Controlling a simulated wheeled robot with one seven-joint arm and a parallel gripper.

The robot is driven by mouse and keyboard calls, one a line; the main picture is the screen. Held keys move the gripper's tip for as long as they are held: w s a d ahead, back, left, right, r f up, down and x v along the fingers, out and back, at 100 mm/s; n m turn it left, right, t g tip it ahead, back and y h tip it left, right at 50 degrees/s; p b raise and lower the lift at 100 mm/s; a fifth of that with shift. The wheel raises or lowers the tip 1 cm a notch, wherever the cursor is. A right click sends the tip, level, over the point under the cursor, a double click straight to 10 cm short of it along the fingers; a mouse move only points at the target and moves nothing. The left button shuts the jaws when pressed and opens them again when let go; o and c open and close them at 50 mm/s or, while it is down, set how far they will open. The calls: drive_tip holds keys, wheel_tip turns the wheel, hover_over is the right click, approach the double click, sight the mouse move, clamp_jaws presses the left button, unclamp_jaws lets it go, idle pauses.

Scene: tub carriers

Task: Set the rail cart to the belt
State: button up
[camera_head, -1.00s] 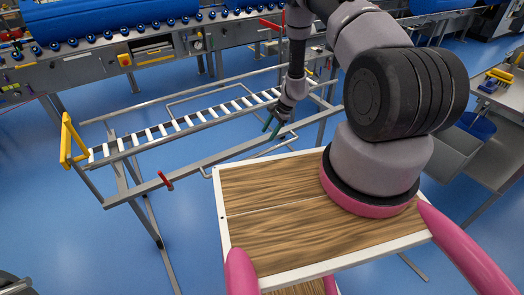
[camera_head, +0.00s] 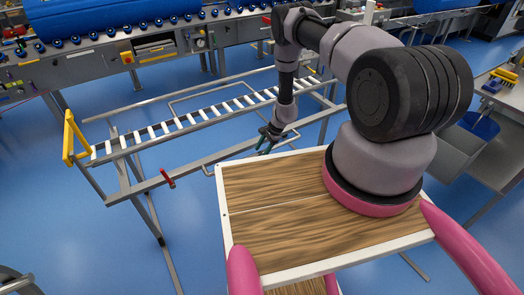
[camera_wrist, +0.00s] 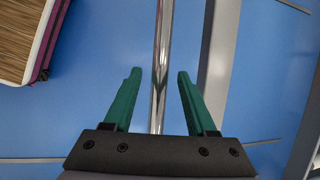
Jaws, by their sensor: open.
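The rail cart is a grey metal frame topped by a sloping row of white rollers (camera_head: 178,124), with a yellow end bracket (camera_head: 74,138) and a red lever (camera_head: 167,178). It stands apart from the belt line (camera_head: 90,75), on the near side of it. My gripper (camera_head: 266,149) is near the cart's right part, just beyond my wooden deck. In the wrist view my green-fingered gripper (camera_wrist: 159,75) is open, with a shiny round bar (camera_wrist: 163,45) seen between the fingers. I cannot tell how far below them the bar is. A flat grey beam (camera_wrist: 219,60) runs beside it.
Blue tubs (camera_head: 110,14) lie on the belt line at the back. A grey bench with bins (camera_head: 440,150) stands at the right. Blue floor (camera_head: 60,230) is open at the front left. A wheel shows at the lower left edge.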

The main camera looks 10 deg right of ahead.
clamp_jaws()
idle(1.4)
